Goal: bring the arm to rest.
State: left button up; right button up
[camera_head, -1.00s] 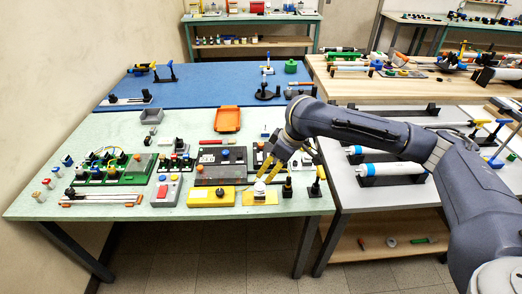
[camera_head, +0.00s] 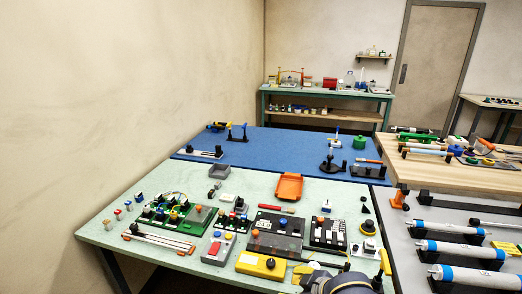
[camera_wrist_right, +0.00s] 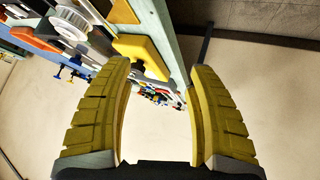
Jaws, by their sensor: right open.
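My right gripper (camera_head: 343,266) shows at the bottom edge of the head view, at the front edge of the pale green table (camera_head: 130,215). Its yellow fingers are spread apart. In the right wrist view the two ridged yellow fingers (camera_wrist_right: 158,78) are open with nothing held between them. A yellow plate (camera_wrist_right: 142,52) and a white toothed wheel (camera_wrist_right: 70,24) lie beyond the left finger's tip, apart from it. Most of the right arm is out of the head view. My left gripper is in neither view.
A yellow box (camera_head: 260,264) and a dark panel (camera_head: 277,235) lie near the gripper on the green table. An orange tray (camera_head: 289,186) lies farther back. White cylinders (camera_head: 460,250) rest on stands on the grey table at the right. The blue mat (camera_head: 280,150) has free room.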

jog(key=s+d+f+m+h, duration=0.2)
jog(key=s+d+f+h, duration=0.3)
jog(key=s+d, duration=0.6)
jog(key=s+d+f+m+h, duration=0.2)
jog(key=s+d+f+h, duration=0.25)
jog(key=s+d, duration=0.7)
jog(key=s+a+f+m+g+y, duration=0.1)
jog(key=s+a+f, duration=0.15)
jog(key=f, duration=1.35)
jog(key=s+a+f+g+y, duration=0.15)
jog(key=a+f, duration=0.25)
jog(key=f, duration=1.2)
jog(key=s+f+m+g+y, duration=0.1)
jog(key=s+f+m+g, duration=0.1)
jog(key=s+f, duration=1.7)
jog(key=shift+s+d+f+m+g+y, duration=0.2)
jog(key=shift+s+m+g+y, duration=0.2)
jog(key=shift+s+g, duration=0.2)
